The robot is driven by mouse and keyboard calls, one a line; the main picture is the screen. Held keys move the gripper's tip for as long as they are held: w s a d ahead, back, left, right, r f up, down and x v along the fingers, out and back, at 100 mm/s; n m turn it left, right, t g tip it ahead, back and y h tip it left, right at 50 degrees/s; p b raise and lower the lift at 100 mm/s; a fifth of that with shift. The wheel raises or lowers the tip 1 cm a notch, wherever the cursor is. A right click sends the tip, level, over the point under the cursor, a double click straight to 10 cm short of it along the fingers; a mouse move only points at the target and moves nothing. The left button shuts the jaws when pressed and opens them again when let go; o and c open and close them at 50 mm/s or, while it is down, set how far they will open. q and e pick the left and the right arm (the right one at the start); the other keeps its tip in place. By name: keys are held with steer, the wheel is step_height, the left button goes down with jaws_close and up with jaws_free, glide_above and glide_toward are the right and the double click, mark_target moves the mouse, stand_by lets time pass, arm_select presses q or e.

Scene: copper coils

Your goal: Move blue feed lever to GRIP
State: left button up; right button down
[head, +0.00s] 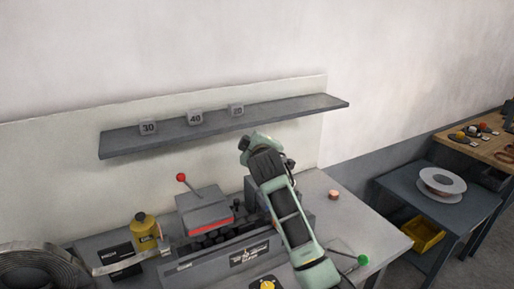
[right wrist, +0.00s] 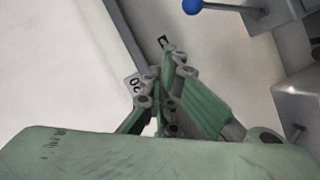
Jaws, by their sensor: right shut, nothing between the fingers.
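The blue feed lever's round knob (right wrist: 192,6) shows at the top of the right wrist view, on a dark rod running right to a grey machine body. In the head view the blue knob is not visible; my right arm covers part of the machine (head: 215,265). I cannot read a GRIP mark in either view. My right gripper (right wrist: 168,48) is shut and empty. In the wrist picture its tips lie below and left of the blue knob, apart from it. In the head view its fingers cannot be made out. My left gripper is not in view.
A red-knobbed lever (head: 181,177) and a green-knobbed lever (head: 362,260) stand at the machine. A yellow-topped unit (head: 143,227) is at left. A wall shelf (head: 290,108) with numbered blocks hangs above. A side table (head: 465,210) stands right.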

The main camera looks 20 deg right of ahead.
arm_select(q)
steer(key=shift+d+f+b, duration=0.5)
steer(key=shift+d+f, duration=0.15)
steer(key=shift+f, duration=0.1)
arm_select(e)
steer(key=v, duration=0.4)
steer(key=shift+s+r, duration=0.1)
steer(key=shift+r, duration=0.15)
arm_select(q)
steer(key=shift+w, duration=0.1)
arm_select(e)
steer(key=shift+a, duration=0.15)
